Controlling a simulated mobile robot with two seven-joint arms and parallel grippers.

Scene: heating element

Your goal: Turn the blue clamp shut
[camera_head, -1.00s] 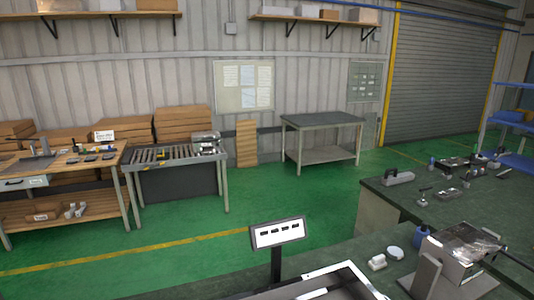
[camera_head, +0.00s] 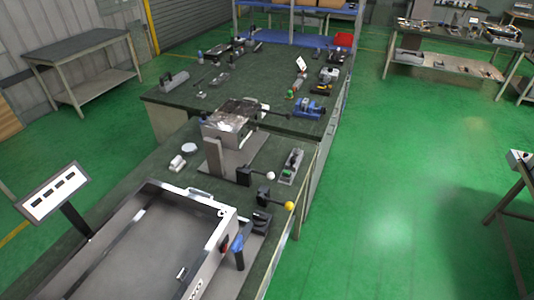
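A small blue part (camera_head: 237,243), perhaps the blue clamp's handle, shows at the right side of a large metal tray-like box (camera_head: 150,205) in the near part of the bench. It stands beside a black upright piece and a small red part. I cannot tell whether it is open or shut. A second blue device (camera_head: 308,107), like a small vise or clamp, sits farther back near the bench's right edge. It is too small to read its state. Neither of my grippers is in view.
Black levers with a white knob (camera_head: 271,175) and a yellow knob (camera_head: 290,206) stand near the bench's right edge. A metal block (camera_head: 237,115) sits behind them. A sign on a post (camera_head: 52,192) stands left. Green floor (camera_head: 400,180) is open to the right.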

